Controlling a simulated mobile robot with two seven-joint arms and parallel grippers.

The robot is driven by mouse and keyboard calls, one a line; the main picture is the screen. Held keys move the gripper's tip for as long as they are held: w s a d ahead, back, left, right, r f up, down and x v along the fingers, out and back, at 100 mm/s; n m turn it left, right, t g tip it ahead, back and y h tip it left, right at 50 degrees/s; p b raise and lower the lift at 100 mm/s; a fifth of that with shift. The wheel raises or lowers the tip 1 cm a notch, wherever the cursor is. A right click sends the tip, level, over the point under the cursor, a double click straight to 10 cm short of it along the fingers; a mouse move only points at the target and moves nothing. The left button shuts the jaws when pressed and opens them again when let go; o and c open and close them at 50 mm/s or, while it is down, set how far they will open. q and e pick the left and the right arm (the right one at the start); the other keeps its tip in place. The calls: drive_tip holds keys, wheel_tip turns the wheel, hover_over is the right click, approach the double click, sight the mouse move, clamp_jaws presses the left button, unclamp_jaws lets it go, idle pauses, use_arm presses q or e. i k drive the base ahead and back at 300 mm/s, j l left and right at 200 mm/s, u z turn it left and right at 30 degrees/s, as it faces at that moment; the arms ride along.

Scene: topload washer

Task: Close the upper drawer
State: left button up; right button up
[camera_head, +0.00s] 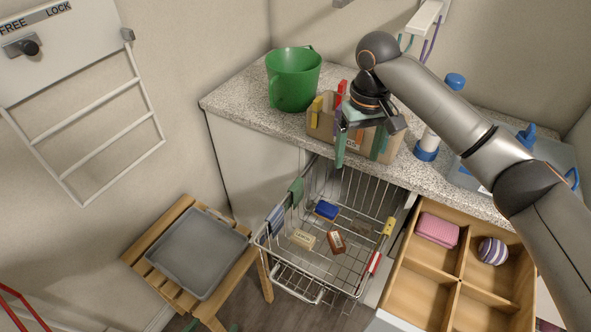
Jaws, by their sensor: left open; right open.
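A wooden drawer (452,283) with several compartments is pulled out from under the counter at the lower right. It holds a pink sponge (437,230) and a purple-striped ball (492,251). Its front runs partly out of the picture. My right gripper (360,147) is open and empty, high in front of the cardboard box on the counter, beyond the drawer. My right arm reaches over the drawer's right side. Only the green fingertips of my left gripper (212,326) show at the bottom edge, apart, left of the drawer and below the stool.
A wire basket (318,292) with small packets is also pulled out, left of the drawer. A wooden stool (258,258) with a grey tray stands farther left. The counter (240,99) holds a green bucket (292,80), a cardboard box (322,127) and a white-blue bottle (428,146).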

sight(430, 287)
drive_tip(key=k, duration=1)
